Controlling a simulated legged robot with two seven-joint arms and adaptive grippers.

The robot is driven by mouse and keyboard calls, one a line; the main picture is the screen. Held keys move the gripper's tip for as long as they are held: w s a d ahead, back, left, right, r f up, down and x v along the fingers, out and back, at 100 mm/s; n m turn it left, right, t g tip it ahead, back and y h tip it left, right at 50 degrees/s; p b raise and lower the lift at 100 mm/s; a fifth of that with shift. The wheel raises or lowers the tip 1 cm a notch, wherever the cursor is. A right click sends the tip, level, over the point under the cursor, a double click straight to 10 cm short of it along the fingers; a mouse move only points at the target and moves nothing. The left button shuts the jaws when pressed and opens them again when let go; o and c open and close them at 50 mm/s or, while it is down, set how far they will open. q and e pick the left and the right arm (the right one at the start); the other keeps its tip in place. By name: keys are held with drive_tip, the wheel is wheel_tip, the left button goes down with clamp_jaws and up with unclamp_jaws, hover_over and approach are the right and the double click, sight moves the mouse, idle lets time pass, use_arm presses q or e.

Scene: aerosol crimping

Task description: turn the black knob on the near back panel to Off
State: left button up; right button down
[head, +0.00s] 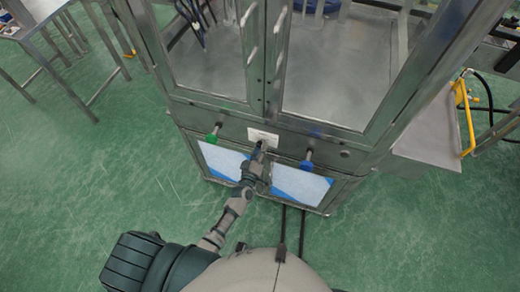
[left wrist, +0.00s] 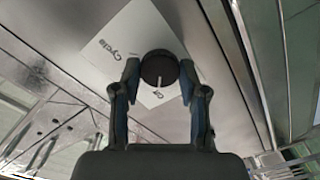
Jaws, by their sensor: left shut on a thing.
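The black knob (left wrist: 159,69) sits on a white label (left wrist: 120,45) on the metal panel, between the fingers of my left gripper (left wrist: 159,80) in the left wrist view. The fingers are shut on it from both sides. A white pointer mark on the knob's face points toward the bottom of that view. "Cycle" is printed on the label; other lettering below the knob is partly hidden. In the head view my left gripper (head: 260,152) reaches the panel just below the white label (head: 263,137), and the knob is mostly covered. My right gripper is not in view.
Glass doors with upright handles (head: 250,50) stand above. A metal side tray (head: 425,140) and yellow fittings are at the right. The green floor in front is open.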

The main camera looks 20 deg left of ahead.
use_arm(q)
drive_tip(key=o, duration=1.1)
drive_tip(key=shift+a, duration=0.1)
drive_tip(key=shift+o, duration=0.2)
drive_tip(key=s, duration=1.2)
drive_tip(key=shift+a, duration=0.2)
